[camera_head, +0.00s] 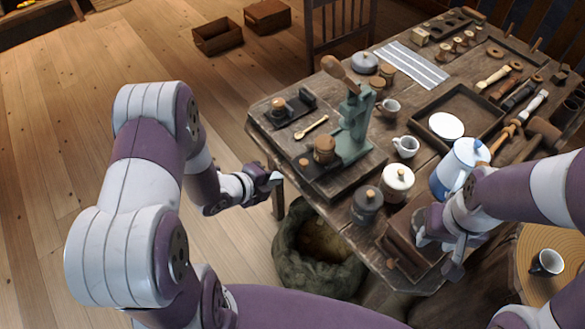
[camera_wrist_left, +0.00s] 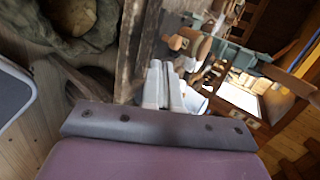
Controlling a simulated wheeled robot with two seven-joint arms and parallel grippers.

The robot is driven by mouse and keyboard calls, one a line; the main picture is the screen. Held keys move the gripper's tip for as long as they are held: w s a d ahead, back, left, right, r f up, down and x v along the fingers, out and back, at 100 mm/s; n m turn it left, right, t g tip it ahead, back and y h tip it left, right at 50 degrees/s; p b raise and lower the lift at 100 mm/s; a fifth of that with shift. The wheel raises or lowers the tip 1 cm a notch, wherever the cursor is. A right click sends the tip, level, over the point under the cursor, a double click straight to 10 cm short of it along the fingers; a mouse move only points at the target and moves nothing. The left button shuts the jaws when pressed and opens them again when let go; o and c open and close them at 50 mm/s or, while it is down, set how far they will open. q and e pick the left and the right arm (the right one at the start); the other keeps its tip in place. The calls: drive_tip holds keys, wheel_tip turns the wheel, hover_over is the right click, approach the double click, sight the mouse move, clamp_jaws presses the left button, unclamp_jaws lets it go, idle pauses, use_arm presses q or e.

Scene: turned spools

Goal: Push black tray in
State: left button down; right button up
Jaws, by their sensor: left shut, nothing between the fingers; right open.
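The black tray (camera_head: 293,113) lies near the table's far left corner, with a small wooden-topped piece on it. It is low and close to the table's left edge. My left gripper (camera_head: 276,180) is shut and empty, beside the left edge of the table and apart from the tray. Its closed fingers (camera_wrist_left: 165,88) also show in the left wrist view, next to the table edge; I cannot make out the black tray there. My right gripper (camera_head: 452,258) is open at the near side of the table, by a brown wooden box (camera_head: 402,243).
A green press (camera_head: 352,130) on a dark board stands between the tray and the table's middle. Lidded pots (camera_head: 397,182), white cups (camera_head: 405,146) and a blue-white jug (camera_head: 458,165) crowd the near side. A sack (camera_head: 315,250) stands below the left edge.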

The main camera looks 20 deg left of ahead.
sight(320, 151)
use_arm(q)
drive_tip(key=x, duration=0.2)
drive_tip(key=r+x, duration=0.1)
drive_tip(key=x, duration=0.2)
drive_tip(key=w+x, duration=0.1)
drive_tip(key=x, duration=0.1)
drive_tip(key=shift+w+d, duration=0.25)
drive_tip(key=shift+d, duration=0.15)
drive_tip(key=shift+w+f, duration=0.1)
drive_tip(key=shift+w, duration=0.05)
drive_tip(key=w+d+b, duration=0.1)
drive_tip(key=w, duration=0.1)
drive_tip(key=w+d+b, duration=0.1)
drive_tip(key=w+d, duration=0.1)
drive_tip(key=w+d+b, duration=0.1)
drive_tip(key=w+d, duration=0.1)
drive_tip(key=shift+w+d+f+b, duration=0.1)
drive_tip(key=shift+w+f+b, duration=0.1)
drive_tip(key=shift+w+b, duration=0.15)
drive_tip(key=shift+w+d+r, duration=0.15)
drive_tip(key=shift+r, duration=0.15)
